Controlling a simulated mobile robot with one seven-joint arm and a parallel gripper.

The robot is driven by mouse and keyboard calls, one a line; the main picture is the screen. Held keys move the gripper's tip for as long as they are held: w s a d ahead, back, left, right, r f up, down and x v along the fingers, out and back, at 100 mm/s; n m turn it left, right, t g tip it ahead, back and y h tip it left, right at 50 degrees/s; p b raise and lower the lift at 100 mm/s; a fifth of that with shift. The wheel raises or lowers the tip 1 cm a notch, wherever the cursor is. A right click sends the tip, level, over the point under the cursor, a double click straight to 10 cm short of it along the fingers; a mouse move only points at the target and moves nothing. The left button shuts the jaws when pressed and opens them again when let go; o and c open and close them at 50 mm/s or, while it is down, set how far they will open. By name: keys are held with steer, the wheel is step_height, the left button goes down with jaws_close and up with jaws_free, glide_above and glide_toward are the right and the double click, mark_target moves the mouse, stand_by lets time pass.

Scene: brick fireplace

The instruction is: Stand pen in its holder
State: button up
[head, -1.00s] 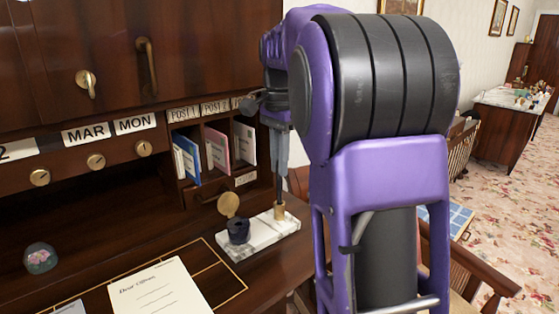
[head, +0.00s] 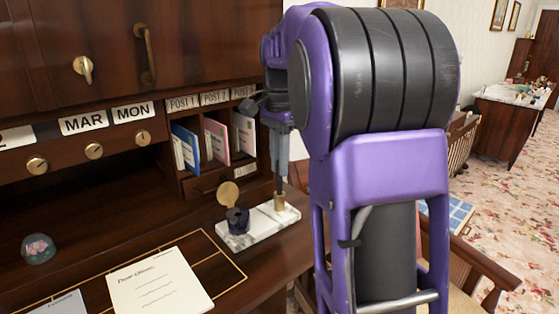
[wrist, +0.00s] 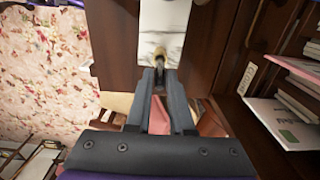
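The pen (head: 280,184) is a thin dark shaft below my gripper (head: 281,165); it also shows in the wrist view (wrist: 159,62). The fingers are close together around its upper part, and it looks upright. Its lower end is at the small brass holder (head: 279,203) on the white marble stand (head: 258,230). The holder's rim shows just past the pen in the wrist view (wrist: 160,51). I cannot tell how deep the tip sits in it.
A dark inkwell (head: 237,221) with a raised brass lid (head: 228,194) stands on the stand's left part. Letter slots with blue and pink envelopes (head: 216,144) are behind. A letter (head: 158,284) lies on the desk. A wooden chair (head: 470,262) is at right.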

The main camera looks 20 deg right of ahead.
steer(key=o, duration=0.4)
step_height(320, 180, up, 18)
steer(key=p, duration=0.5)
steer(key=shift+f, duration=0.25)
